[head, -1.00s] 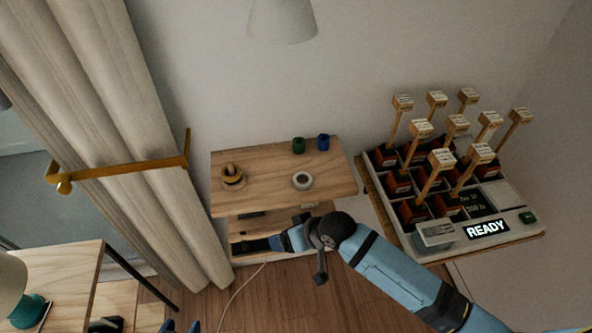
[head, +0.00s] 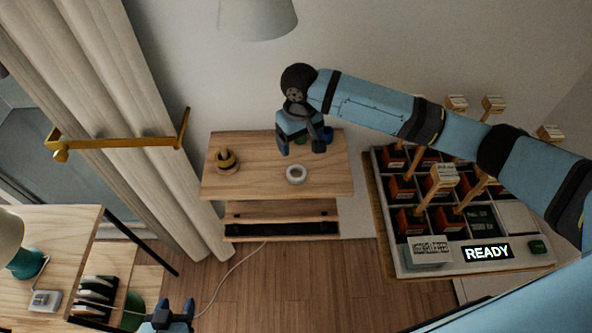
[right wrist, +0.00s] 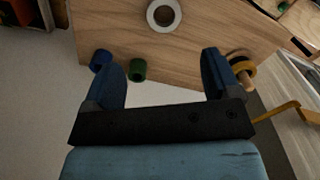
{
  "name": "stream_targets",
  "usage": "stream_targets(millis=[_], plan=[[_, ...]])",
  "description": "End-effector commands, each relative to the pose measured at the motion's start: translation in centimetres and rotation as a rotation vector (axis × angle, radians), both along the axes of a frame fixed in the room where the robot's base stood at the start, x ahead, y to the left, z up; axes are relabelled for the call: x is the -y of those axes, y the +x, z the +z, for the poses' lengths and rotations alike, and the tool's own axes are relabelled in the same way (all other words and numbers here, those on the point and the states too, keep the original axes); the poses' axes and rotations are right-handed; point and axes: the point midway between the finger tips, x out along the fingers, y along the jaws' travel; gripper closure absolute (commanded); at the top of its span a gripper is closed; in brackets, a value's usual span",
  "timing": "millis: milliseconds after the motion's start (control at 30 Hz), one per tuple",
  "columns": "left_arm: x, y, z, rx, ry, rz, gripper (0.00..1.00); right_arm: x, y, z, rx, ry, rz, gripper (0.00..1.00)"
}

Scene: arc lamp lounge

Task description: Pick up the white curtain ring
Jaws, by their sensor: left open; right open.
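The white curtain ring (head: 296,181) lies flat on the top of a small wooden shelf table (head: 225,185). It also shows at the top edge of the right wrist view (right wrist: 163,27). My right gripper (head: 301,149) is open and empty, above the tabletop and just behind the ring in the head view. In the right wrist view its two fingers (right wrist: 165,60) are spread, with the ring beyond them and apart from them. My left gripper (head: 173,306) is open at the bottom edge of the head view, away from the table.
A green item (right wrist: 138,70) and a blue item (right wrist: 100,60) stand near the table's back edge, partly hidden by my right gripper in the head view. A wooden peg with a yellowish ring (head: 228,162) stands left. A console reading READY (head: 487,252) is at right.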

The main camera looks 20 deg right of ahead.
Motion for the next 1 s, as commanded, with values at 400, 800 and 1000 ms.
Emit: stream_targets(millis=[400, 800, 1000], plan=[[-0.4, 0.1, 0.8, 0.003, 0.007, 0.000, 0.47, -0.1, -0.1, -7.1, 0.000, 0.002, 0.001, 0.17], [-0.4, 0.1, 2.1, 0.006, 0.007, 0.005, 0.47, -0.4, -0.3, -11.6, -0.001, 0.001, 0.001, 0.17], [-0.4, 0.1, 2.2, 0.006, 0.006, 0.008, 0.47, -0.4, -0.3, -12.9, 0.000, 0.002, 0.002, 0.17]])
